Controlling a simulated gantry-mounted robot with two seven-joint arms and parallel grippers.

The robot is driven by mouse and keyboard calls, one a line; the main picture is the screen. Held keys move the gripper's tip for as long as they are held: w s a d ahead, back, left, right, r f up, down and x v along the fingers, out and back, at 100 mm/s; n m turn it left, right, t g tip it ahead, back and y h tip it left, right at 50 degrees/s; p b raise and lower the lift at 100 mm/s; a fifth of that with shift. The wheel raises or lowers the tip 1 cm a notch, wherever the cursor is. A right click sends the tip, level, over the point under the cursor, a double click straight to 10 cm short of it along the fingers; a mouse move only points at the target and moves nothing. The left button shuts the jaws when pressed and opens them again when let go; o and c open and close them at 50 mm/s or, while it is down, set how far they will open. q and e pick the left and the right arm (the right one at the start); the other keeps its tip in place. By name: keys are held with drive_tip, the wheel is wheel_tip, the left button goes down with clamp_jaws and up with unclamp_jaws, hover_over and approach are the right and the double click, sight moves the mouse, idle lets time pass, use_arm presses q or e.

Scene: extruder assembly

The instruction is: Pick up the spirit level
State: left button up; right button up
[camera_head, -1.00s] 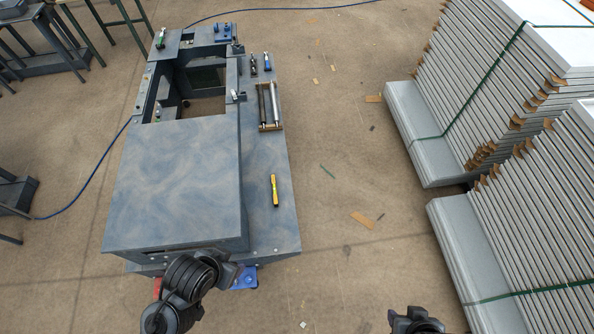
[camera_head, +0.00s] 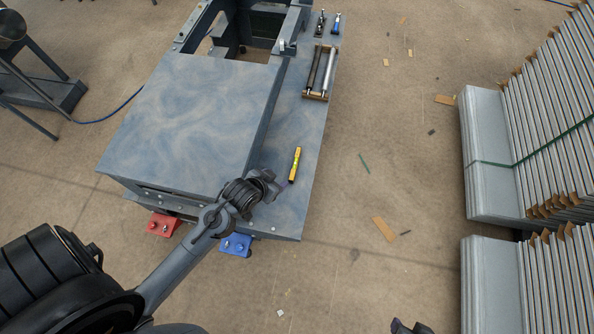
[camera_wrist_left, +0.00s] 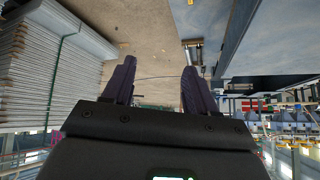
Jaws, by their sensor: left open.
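The spirit level (camera_head: 295,165) is a small yellow bar with dark markings. It lies on the blue-grey side ledge of the machine in the head view, with nothing on it. My left gripper (camera_head: 270,186) is just left of the level in the picture and apart from it. In the left wrist view my left gripper (camera_wrist_left: 159,64) shows two dark fingers spread apart with nothing between them. I cannot make out the level clearly there. A small part of my right arm's end (camera_head: 410,327) shows at the bottom edge of the head view; its jaws cannot be made out.
The machine's raised top (camera_head: 190,110) stands left of the ledge. A frame with rollers (camera_head: 320,72) and small tools (camera_head: 336,24) lie farther back. A red block (camera_head: 164,225) and a blue block (camera_head: 236,245) are at the front. Stacked panels (camera_head: 490,155) stand right; floor between is mostly clear.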

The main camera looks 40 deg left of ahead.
use_arm(q)
drive_tip(key=w+a+f+n+t+b, duration=0.1)
drive_tip(key=w+a+f+b, duration=0.15)
drive_tip(key=f+b, duration=0.5)
drive_tip(key=w+a+f+y+b, duration=0.1)
drive_tip(key=w+a+f+b, duration=0.15)
drive_tip(key=f+b, duration=0.5)
drive_tip(key=w+a+f+n+t+b, duration=0.1)
drive_tip(key=w+f+b, duration=0.35)
drive_tip(key=f, duration=0.55)
drive_tip(key=n+t+y+b, duration=0.1)
drive_tip(key=t+b, duration=0.1)
drive_tip(key=b, duration=1.9)
approach(294, 164)
drive_tip(key=shift+s+d+r, duration=0.35)
drive_tip(key=shift+s+d, duration=0.3)
drive_tip(key=shift+s, duration=0.2)
drive_tip(key=shift+w+a+f+b, duration=0.15)
drive_tip(key=shift+w+f+b, duration=0.3)
drive_tip(key=shift+b, duration=0.3)
drive_tip(key=b+x, duration=0.2)
drive_tip(key=x, duration=0.3)
drive_tip(key=shift+a+r+b, duration=0.1)
drive_tip(key=shift+b, duration=0.25)
drive_tip(key=shift+w+f+b, duration=0.35)
drive_tip(key=shift+b, duration=0.2)
drive_tip(key=b+x, duration=0.3)
drive_tip(key=x, duration=0.1)
drive_tip(key=shift+w+a+r, duration=0.25)
drive_tip(key=shift+a, duration=0.05)
